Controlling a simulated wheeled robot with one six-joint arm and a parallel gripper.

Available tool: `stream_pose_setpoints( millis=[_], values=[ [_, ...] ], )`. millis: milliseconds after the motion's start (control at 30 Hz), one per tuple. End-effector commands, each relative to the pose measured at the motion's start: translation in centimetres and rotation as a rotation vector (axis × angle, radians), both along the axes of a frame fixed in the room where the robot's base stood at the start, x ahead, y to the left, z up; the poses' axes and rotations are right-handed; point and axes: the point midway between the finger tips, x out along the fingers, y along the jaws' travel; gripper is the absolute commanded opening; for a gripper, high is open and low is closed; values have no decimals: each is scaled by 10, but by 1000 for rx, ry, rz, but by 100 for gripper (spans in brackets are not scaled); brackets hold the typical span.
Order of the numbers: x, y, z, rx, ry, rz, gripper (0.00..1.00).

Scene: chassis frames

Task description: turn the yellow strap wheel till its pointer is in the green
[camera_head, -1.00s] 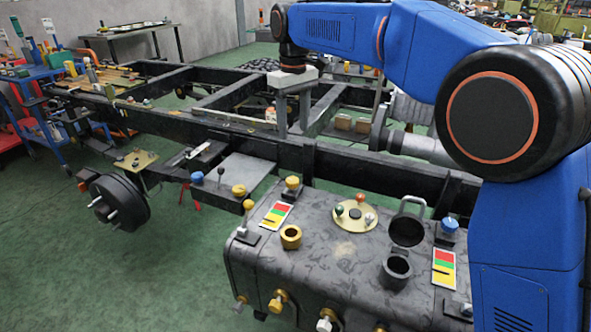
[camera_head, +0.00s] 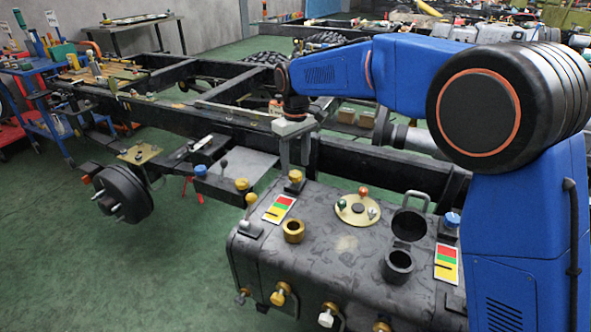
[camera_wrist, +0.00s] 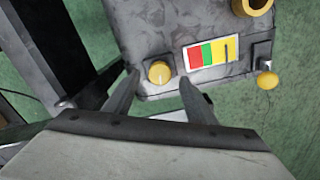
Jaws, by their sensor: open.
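The yellow strap wheel (camera_head: 295,176) is a small round yellow knob on a dark block at the back left of the grey tank (camera_head: 340,262). Beside it lies its gauge card (camera_head: 279,209) with red, green and yellow bands. In the wrist view the wheel (camera_wrist: 159,73) carries a pale line, and the card (camera_wrist: 211,52) has a dark pointer in the yellow band. My gripper (camera_wrist: 158,77) is open, its fingers either side of the wheel in that view. I cannot tell whether the fingertips are level with it or above it. In the head view my gripper points down over the wheel.
A blue knob (camera_head: 452,220) with a similar card (camera_head: 446,263) sits at the tank's right. A brass-coloured ring (camera_head: 293,231), an open filler neck (camera_head: 397,266) and a round plate with small knobs (camera_head: 357,210) stand on the tank. The dark chassis rail (camera_head: 370,165) runs close behind.

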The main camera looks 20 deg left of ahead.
Motion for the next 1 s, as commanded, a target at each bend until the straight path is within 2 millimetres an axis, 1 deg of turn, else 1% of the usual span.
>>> stream_pose_setpoints(
  millis=[33,100,233,400,600,633,667,700,800,1000],
  values=[
    [-1,-1,-8,-2,2,0,51],
    [0,0,-16,-2,1,0,51],
    [0,0,-26,-1,0,0,51],
    [0,0,-31,0,0,0,51],
    [0,0,-31,0,0,0,51],
    [0,0,-31,0,0,0,48],
    [0,0,-31,0,0,0,41],
    [0,0,-31,0,0,0,32],
    [0,0,-31,0,0,0,9],
    [0,0,-31,0,0,-7,10]
  ],
)
